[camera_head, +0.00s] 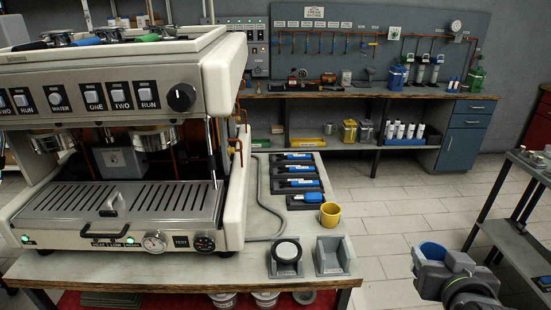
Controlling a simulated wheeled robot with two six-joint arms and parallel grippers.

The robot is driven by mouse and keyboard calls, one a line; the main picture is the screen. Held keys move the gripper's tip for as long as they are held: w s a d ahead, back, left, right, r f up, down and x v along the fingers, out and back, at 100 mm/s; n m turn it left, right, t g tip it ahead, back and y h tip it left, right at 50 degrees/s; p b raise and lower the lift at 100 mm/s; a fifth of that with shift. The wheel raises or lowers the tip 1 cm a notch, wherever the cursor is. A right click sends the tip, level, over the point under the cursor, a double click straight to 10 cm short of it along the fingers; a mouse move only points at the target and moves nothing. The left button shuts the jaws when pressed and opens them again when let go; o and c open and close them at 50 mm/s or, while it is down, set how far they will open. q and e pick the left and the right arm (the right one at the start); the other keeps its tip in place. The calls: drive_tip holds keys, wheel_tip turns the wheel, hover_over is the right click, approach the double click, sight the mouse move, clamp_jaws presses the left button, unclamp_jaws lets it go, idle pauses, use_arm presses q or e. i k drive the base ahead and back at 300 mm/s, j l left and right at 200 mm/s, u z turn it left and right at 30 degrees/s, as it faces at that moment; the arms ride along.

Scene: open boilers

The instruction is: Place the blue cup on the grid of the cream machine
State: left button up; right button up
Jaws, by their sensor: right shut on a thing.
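The cream machine (218,75) stands on the table at the left. Its slotted metal grid (75,197) lies low at the front, under the group heads, with a small dark handled piece (108,206) on it. My right gripper (437,256) is at the lower right, past the table's right edge. It is shut on the blue cup (433,250), whose blue rim and inside show above the fingers. The rest of the cup is hidden by the gripper. My left gripper is not in view.
A yellow cup (330,214), blue-handled tools (297,170) and two grey stands (333,256) occupy the table's right part, between my right gripper and the machine. A dark shelf (515,240) stands at the far right. Open tiled floor lies behind the gripper.

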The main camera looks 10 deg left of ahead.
sight(79, 195)
drive_tip(key=k+j, duration=0.1)
drive_tip(key=j, duration=0.6)
drive_tip(key=k+j, duration=0.1)
drive_tip(key=j, duration=0.6)
drive_tip(key=k+j, duration=0.1)
drive_tip(key=j, duration=0.55)
drive_tip(key=k+j, duration=0.1)
drive_tip(key=j, duration=0.6)
drive_tip(key=k+j, duration=0.1)
drive_tip(key=j, duration=0.6)
drive_tip(key=k+j, duration=0.1)
drive_tip(key=j, duration=0.6)
